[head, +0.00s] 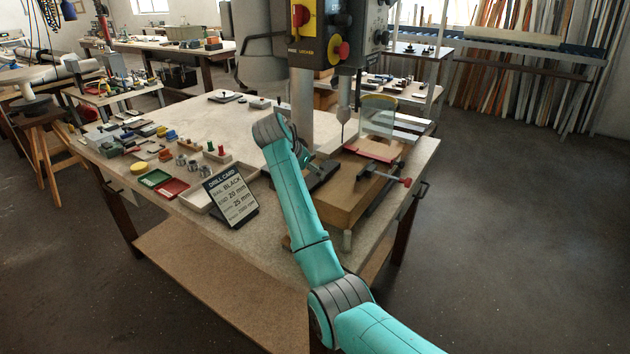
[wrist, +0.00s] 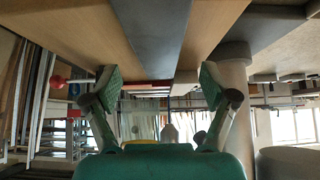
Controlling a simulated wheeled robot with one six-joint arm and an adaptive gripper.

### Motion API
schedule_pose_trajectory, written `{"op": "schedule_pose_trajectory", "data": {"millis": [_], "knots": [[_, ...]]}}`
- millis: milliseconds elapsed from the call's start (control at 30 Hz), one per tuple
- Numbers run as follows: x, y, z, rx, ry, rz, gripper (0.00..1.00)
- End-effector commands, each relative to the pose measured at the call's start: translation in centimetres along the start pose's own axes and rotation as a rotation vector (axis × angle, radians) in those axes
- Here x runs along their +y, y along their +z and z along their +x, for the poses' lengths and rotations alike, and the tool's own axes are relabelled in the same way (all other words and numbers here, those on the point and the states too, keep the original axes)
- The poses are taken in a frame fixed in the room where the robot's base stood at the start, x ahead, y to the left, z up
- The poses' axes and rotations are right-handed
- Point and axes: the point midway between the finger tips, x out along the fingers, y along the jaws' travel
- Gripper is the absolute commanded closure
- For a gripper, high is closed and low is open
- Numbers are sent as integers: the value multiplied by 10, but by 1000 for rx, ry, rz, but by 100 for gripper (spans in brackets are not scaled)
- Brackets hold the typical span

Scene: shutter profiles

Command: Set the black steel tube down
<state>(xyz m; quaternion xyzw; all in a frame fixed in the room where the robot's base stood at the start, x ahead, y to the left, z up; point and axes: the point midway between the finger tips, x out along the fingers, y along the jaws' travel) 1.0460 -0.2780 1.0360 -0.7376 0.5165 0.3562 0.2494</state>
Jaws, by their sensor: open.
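In the wrist view a long dark grey, flat-faced strip (wrist: 155,38), apparently the black steel tube, runs along a pale wooden surface (wrist: 75,30). Its near end lies in line with the gap between my fingers. My gripper (wrist: 160,86) is open, with one green-padded finger on each side of that line. I cannot tell whether either pad touches the strip. In the head view my gripper is mostly hidden behind my arm, beside the drill column, and I cannot make out the tube there.
The drill press (head: 302,110) stands over the wooden bed (head: 362,192), with a red-knobbed clamp (head: 404,181) at its right. A clear guard (head: 378,117) stands behind. A drill card (head: 231,197), trays and small parts crowd the bench's left.

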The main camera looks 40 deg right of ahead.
Motion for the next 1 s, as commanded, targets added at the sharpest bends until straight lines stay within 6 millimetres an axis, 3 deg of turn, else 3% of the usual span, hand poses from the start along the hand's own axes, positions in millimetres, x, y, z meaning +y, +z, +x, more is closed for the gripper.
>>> {"op": "schedule_pose_trajectory", "data": {"millis": [233,567,900,1000], "knots": [[3,-1,34,-2,2,1,16],[3,-1,40,0,0,1,16],[3,-1,40,0,0,1,100],[3,-2,39,1,-1,2,100]]}}
